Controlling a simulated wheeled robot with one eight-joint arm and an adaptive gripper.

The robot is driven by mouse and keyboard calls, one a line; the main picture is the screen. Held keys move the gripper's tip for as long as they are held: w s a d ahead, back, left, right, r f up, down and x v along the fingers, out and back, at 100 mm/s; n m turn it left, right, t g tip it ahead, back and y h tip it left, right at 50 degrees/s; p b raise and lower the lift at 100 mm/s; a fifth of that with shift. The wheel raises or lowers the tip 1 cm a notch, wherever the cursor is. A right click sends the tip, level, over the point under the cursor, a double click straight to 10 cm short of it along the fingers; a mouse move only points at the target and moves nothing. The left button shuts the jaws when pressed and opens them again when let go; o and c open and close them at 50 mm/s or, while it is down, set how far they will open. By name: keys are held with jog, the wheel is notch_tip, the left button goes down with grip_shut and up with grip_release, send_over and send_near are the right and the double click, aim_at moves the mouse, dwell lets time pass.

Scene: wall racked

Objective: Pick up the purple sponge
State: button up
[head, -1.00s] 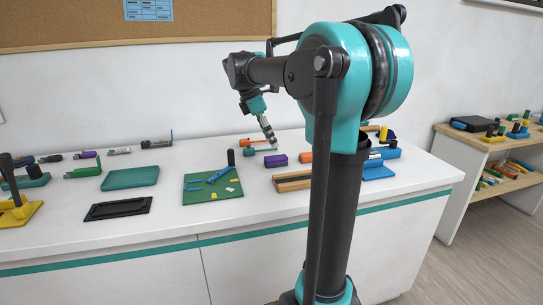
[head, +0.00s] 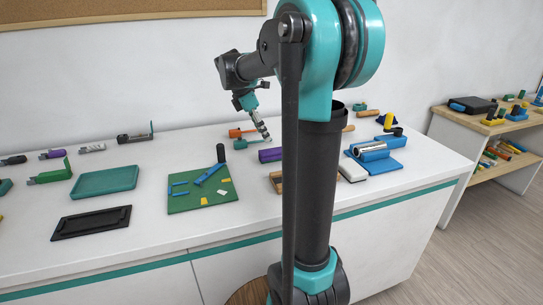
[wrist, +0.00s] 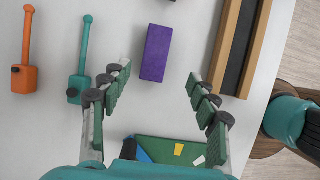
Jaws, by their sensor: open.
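The purple sponge (wrist: 156,53) is a rectangular block lying flat on the white counter. In the wrist view it lies just beyond my gripper's fingertips, roughly centred between them and slightly tilted. In the head view the sponge (head: 270,155) is partly hidden behind my arm. My gripper (wrist: 158,83) is open and empty, with its two segmented fingers apart. In the head view my gripper (head: 265,138) hangs above the back of the counter, near the sponge.
Teal (wrist: 81,60) and orange (wrist: 26,55) long-handled tools lie left of the sponge. A wooden-edged tray (wrist: 262,45) lies to its right. The green board (head: 203,188) with blue and yellow pieces is nearer the front. Bare counter surrounds the sponge.

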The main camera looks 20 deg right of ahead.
aim_at(272, 151)
jog(key=x, duration=0.9)
jog(key=shift+w+d+f, duration=0.1)
jog(key=shift+w+d, duration=0.05)
jog(key=shift+w, duration=0.25)
jog(key=shift+d+f, duration=0.15)
jog(key=shift+f, duration=0.3)
jog(key=shift+f, duration=0.2)
jog(key=c, duration=1.2)
jog(key=shift+r, duration=0.1)
jog(key=shift+c, duration=0.2)
notch_tip(272, 151, up, 20)
jog(key=shift+r, duration=0.15)
